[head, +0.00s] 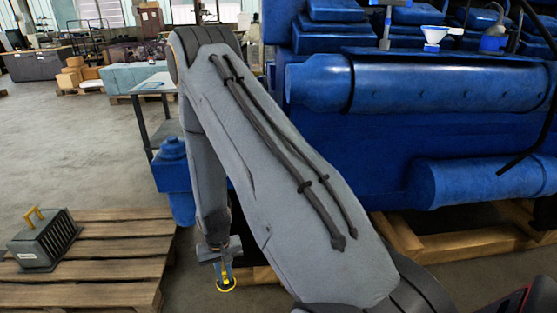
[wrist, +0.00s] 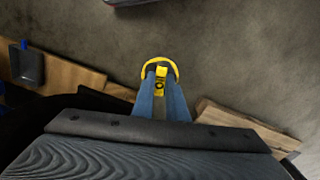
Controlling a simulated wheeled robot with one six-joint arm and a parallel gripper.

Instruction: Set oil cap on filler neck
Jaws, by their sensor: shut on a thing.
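The yellow oil cap (wrist: 174,66) is a round yellow ring with a yellow tab marked in dark print, held between the blue fingers of my gripper (wrist: 161,84) in the wrist view. In the head view my gripper (head: 222,270) hangs low, pointing down, with the yellow cap (head: 227,289) at its tips, apart from the engine. It is over the floor between the pallet and the engine. The blue engine (head: 420,85) fills the right of the head view. I cannot tell for certain which part of the engine is the filler neck.
A white funnel (head: 435,34) stands on the engine top, near an upright post (head: 386,28). A wooden pallet (head: 110,250) with a grey yellow-handled box (head: 40,245) lies at the left. Wooden beams (head: 460,240) lie under the engine. A table (head: 157,82) stands behind my arm.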

